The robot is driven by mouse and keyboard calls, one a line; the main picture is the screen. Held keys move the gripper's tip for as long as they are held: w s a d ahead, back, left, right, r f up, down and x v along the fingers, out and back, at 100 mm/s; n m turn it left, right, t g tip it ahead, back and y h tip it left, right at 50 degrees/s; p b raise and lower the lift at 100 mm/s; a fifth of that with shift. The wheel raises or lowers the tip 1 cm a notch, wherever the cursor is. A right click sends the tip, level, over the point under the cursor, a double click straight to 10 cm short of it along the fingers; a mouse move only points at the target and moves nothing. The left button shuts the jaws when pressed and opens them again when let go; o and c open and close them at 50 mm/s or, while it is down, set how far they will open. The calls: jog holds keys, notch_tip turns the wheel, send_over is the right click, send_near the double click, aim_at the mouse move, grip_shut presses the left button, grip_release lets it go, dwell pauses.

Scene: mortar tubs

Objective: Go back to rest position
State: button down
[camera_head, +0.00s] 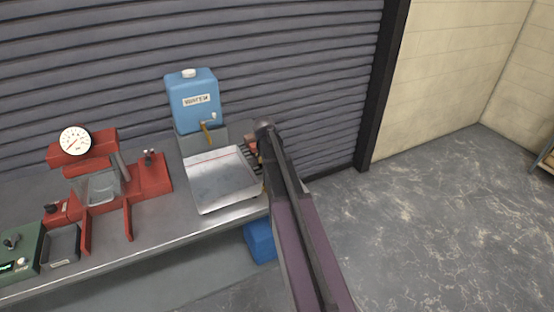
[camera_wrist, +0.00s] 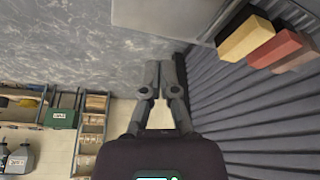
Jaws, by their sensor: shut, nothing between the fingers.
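My gripper (camera_wrist: 161,80) shows in the middle of the wrist view, with its two dark fingers close together, shut and empty. It is over open space, with the grey floor, a pale wall and the shutter behind it. In the head view my arm reaches up from the bottom edge to the right end of the bench. The arm hides part of that bench end, and I cannot make out the fingers there.
The steel bench (camera_head: 165,226) holds a blue water container (camera_head: 192,104), a metal tray (camera_head: 220,181) and a red press (camera_head: 83,158). Yellow (camera_wrist: 245,38) and red (camera_wrist: 280,48) blocks lie near the shutter (camera_wrist: 245,115). A shelf (camera_wrist: 91,129) stands at left. Floor (camera_head: 440,215) right is clear.

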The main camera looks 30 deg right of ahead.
jog(key=shift+a, duration=0.1)
dwell(0.6)
jog(key=s+a+n+y, duration=0.1)
jog(key=s+a+n, duration=0.4)
jog(key=a, duration=0.4)
jog(key=s+a+n+y, duration=0.1)
jog(key=s+a+n, duration=0.3)
jog(key=s+a, duration=0.3)
jog(key=s+a+f+n+g+y, duration=0.1)
jog(key=s+a+n, duration=0.4)
jog(key=a, duration=0.7)
jog(key=shift+s+a+n+y, duration=0.3)
jog(key=shift+s+y, duration=0.1)
jog(key=shift+s, duration=0.55)
jog(key=c, duration=0.5)
grip_release()
jog(key=shift+c, duration=0.2)
jog(key=shift+d, duration=0.1)
